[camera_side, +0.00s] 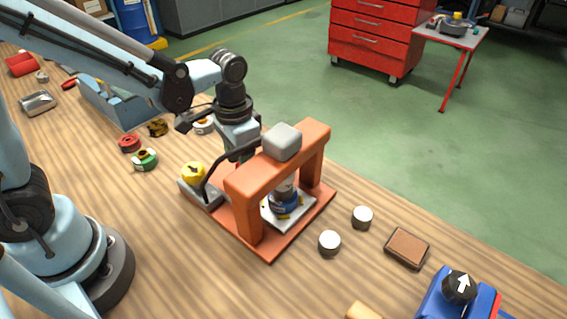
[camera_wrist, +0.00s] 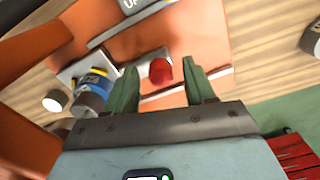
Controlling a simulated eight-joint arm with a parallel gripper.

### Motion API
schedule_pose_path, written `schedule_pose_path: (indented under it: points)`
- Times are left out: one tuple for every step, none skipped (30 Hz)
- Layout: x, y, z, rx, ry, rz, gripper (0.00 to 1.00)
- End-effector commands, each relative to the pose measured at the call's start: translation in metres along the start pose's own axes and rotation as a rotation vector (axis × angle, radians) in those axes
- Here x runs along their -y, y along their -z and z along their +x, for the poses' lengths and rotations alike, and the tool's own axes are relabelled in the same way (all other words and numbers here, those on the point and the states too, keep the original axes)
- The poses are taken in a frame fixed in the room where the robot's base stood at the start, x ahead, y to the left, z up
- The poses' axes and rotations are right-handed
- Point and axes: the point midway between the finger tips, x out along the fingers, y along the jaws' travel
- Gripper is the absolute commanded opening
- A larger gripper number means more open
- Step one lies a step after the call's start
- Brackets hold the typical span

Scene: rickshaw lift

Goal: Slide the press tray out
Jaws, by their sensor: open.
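The press is an orange arch (camera_side: 275,165) on an orange base plate (camera_side: 270,250), with a grey block (camera_side: 281,141) on top. The silver press tray (camera_side: 298,217) lies under the arch and carries a blue, yellow-topped part (camera_wrist: 92,90). In the wrist view, a red knob (camera_wrist: 160,70) on the tray's side shows between the fingers. My gripper (camera_wrist: 160,66) is open, its two green fingers on either side of the knob; I cannot tell whether they touch it. In the side view the fingertips are hidden behind the arch.
A yellow button on a grey box (camera_side: 194,175) stands left of the press, with a black cable nearby. Two pale round pieces (camera_side: 330,242) and a brown block (camera_side: 407,247) lie to the right.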

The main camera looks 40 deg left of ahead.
Motion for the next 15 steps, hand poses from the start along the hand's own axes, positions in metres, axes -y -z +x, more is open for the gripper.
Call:
schedule_pose_path:
  points:
    - [0.0000, 0.0000, 0.0001, 0.000, 0.000, 0.000, 0.54]
    - [0.0000, 0.0000, 0.0001, 0.000, 0.000, 0.000, 0.54]
    - [0.0000, 0.0000, 0.0001, 0.000, 0.000, 0.000, 0.54]
    - [0.0000, 0.0000, 0.0000, 0.000, 0.000, 0.000, 0.54]
    - [0.0000, 0.0000, 0.0000, 0.000, 0.000, 0.000, 0.54]
    - [0.0000, 0.0000, 0.0000, 0.000, 0.000, 0.000, 0.50]
    - [0.0000, 0.0000, -0.0001, 0.000, 0.000, 0.000, 0.45]
    - [0.0000, 0.0000, -0.0001, 0.000, 0.000, 0.000, 0.40]
    - [0.0000, 0.0000, -0.0001, 0.000, 0.000, 0.000, 0.34]
    - [0.0000, 0.0000, -0.0001, 0.000, 0.000, 0.000, 0.30]
    - [0.0000, 0.0000, -0.0001, 0.000, 0.000, 0.000, 0.25]
    - [0.0000, 0.0000, -0.0002, 0.000, 0.000, 0.000, 0.19]
    - [0.0000, 0.0000, -0.0002, 0.000, 0.000, 0.000, 0.14]
    - [0.0000, 0.0000, -0.0002, 0.000, 0.000, 0.000, 0.10]
    - [0.0000, -0.0001, -0.0002, 0.000, 0.000, 0.000, 0.04]
